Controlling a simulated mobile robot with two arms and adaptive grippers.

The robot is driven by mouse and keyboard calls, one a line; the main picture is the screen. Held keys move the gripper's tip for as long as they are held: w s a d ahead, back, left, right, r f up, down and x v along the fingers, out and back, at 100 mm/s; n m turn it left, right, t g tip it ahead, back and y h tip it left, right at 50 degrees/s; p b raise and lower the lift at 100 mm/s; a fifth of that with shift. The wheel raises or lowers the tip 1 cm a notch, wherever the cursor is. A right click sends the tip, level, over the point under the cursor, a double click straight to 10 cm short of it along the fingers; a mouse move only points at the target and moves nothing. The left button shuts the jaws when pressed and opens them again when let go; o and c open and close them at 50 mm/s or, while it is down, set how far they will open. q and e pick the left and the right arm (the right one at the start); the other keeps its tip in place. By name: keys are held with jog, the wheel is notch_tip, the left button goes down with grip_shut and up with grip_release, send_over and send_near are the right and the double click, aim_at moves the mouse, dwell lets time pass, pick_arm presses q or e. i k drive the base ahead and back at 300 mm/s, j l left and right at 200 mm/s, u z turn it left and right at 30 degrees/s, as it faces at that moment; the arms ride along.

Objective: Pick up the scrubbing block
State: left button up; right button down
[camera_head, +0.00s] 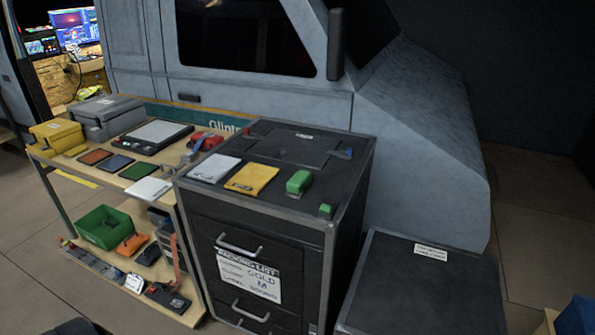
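A green block (299,182), which looks most like the scrubbing block, lies on the black cabinet top (270,142) toward its right side. A smaller green piece (326,210) sits nearer the cabinet's front right corner; I cannot tell what it is. A yellow cloth-like item (252,179) and a white one (214,168) lie to the left of the green block. Neither of my grippers shows in the head view, and nothing covers the green block.
A wooden shelf table (160,185) left of the cabinet holds grey and yellow cases, coloured flat pieces and a green bin (104,227). A lower black case (425,285) stands right of the cabinet. The van (260,95) is close behind.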

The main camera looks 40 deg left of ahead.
aim_at(301, 181)
jog(key=u, duration=1.1)
